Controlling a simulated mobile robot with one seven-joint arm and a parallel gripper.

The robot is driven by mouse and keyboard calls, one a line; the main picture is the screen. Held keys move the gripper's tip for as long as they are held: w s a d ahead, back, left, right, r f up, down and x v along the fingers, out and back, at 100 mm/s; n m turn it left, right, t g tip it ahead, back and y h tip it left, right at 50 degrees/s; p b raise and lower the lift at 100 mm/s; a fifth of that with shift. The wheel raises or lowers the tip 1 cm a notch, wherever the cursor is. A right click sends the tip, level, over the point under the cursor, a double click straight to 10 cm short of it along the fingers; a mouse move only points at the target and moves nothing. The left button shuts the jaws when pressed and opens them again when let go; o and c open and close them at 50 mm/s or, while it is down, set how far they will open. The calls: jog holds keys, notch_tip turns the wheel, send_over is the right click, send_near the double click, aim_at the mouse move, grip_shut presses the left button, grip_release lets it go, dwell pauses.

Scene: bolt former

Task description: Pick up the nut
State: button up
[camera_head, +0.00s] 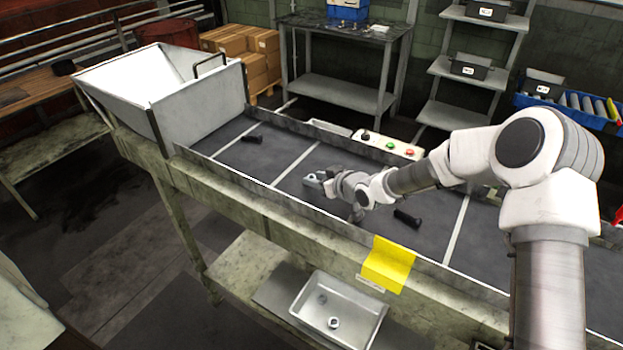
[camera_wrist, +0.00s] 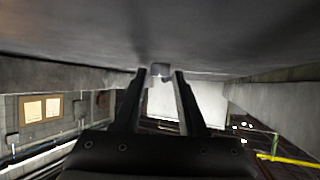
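A light grey piece (camera_wrist: 160,70), which looks like the nut, shows between my fingertips in the wrist view, against the grey belt surface. My gripper (camera_wrist: 161,76) has its two dark fingers apart, one on each side of it, with narrow gaps visible. In the head view my gripper (camera_head: 326,184) is low over the dark conveyor belt, pointing left. A small grey piece (camera_head: 313,180) shows at its tip, partly hidden by the fingers. I cannot tell whether the fingers touch it.
Black parts lie on the belt, one (camera_head: 252,139) farther left and one (camera_head: 407,217) right of my gripper. A white hopper (camera_head: 200,105) stands at the belt's left end. A control box (camera_head: 388,144) sits behind; a metal tray (camera_head: 305,302) is on the lower shelf.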

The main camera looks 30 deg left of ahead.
grip_shut()
jog(key=shift+r, duration=0.2)
